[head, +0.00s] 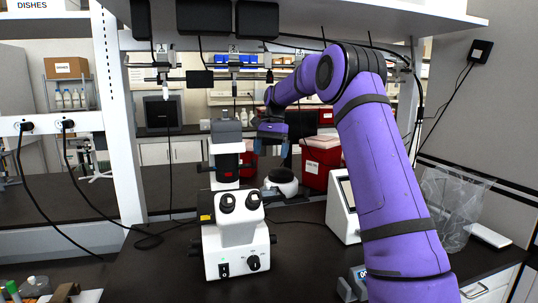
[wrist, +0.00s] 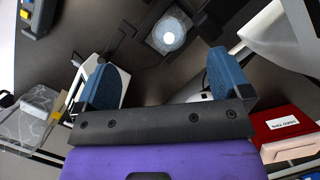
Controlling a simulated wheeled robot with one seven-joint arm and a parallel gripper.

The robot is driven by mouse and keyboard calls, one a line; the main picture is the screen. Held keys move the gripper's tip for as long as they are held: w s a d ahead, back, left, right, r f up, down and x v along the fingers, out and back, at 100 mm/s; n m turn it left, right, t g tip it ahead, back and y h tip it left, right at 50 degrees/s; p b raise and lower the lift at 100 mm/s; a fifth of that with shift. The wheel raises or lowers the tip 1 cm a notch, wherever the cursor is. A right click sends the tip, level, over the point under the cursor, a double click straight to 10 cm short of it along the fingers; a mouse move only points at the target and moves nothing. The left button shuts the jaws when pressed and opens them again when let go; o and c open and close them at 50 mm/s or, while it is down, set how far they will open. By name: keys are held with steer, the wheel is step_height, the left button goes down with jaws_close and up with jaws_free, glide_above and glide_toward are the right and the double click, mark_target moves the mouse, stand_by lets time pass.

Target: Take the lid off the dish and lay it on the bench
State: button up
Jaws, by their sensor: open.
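A round pale disc with a bright centre (wrist: 170,35) lies on a dark square plate near the top of the wrist view. It looks like the dish, but I cannot tell its lid apart from it. My gripper (wrist: 157,65) is open and empty, with its blue fingers wide apart. The disc is beyond the fingertips, apart from them. In the head view my arm reaches over the bench (head: 165,262) to behind the white microscope (head: 238,235). The dish does not show clearly there.
Red bins (head: 320,162) stand behind my arm; one shows at right in the wrist view (wrist: 283,128). A white device with a screen (head: 343,208) stands right of the microscope. A clear bag-lined bin (head: 452,205) is farther right. Bench left of the microscope is mostly clear, with cables.

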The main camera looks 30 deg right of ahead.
mark_target(268, 184)
steer(key=shift+m+y, duration=0.3)
steer(key=shift+m, duration=0.2)
steer(key=f, duration=0.4)
steer(key=w+f, duration=0.1)
steer(key=f, duration=0.8)
steer(key=shift+w+f, duration=0.1)
steer(key=shift+w, duration=0.15)
steer(key=c, duration=1.3)
